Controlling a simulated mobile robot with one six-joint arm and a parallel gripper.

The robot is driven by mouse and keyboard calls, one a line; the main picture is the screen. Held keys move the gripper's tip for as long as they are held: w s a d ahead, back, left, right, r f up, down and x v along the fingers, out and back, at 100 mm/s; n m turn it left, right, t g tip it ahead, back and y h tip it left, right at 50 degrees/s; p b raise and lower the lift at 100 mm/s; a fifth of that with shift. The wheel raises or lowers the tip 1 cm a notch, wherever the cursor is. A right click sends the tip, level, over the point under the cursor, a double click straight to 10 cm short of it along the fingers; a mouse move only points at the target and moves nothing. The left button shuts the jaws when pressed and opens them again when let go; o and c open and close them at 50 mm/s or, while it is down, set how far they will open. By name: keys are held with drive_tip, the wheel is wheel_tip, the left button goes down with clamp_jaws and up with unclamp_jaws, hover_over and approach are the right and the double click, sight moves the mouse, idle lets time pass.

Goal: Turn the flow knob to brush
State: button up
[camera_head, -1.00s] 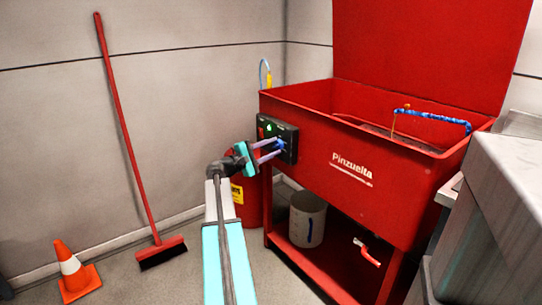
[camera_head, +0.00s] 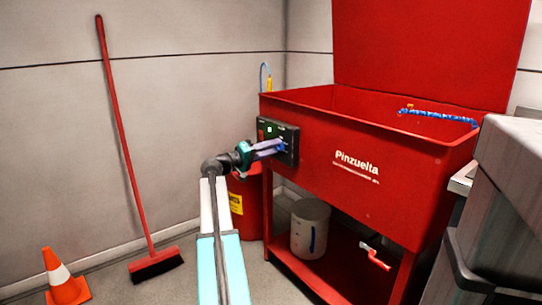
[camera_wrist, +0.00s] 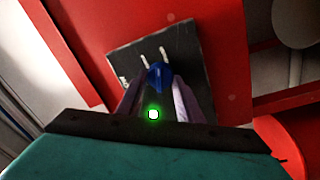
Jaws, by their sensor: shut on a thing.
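The flow knob (camera_wrist: 155,77) is blue and sits on a dark control panel (camera_head: 291,135) on the front left of a red parts washer (camera_head: 345,150). In the wrist view my gripper (camera_wrist: 157,82) has its two pale purple fingers on either side of the knob, shut on it. In the head view my gripper (camera_head: 282,147) reaches the panel from the left, and its fingers cover most of the knob. Pale marks (camera_wrist: 163,53) show on the panel just beyond the knob; I cannot read their labels. A bright green-ringed light (camera_wrist: 153,114) shows between the fingers.
A red drum (camera_head: 245,200) stands below my gripper. A pale bucket (camera_head: 309,228) sits on the washer's lower shelf, near a red tap (camera_head: 375,257). A broom (camera_head: 128,150) and an orange cone (camera_head: 64,277) stand at left. Grey equipment (camera_head: 515,200) stands at right.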

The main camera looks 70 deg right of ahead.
drive_tip(key=shift+d+r+m+b, duration=0.15)
drive_tip(key=shift+m+b, duration=0.55)
drive_tip(key=shift+m, duration=0.5)
drive_tip(key=o, duration=1.1)
drive_tip(key=shift+w+a, duration=0.1)
drive_tip(key=shift+a, duration=0.1)
drive_tip(key=p+v, duration=0.4)
drive_tip(key=v, duration=0.9)
drive_tip(key=shift+w+a, duration=0.15)
drive_tip(key=shift+w, duration=0.05)
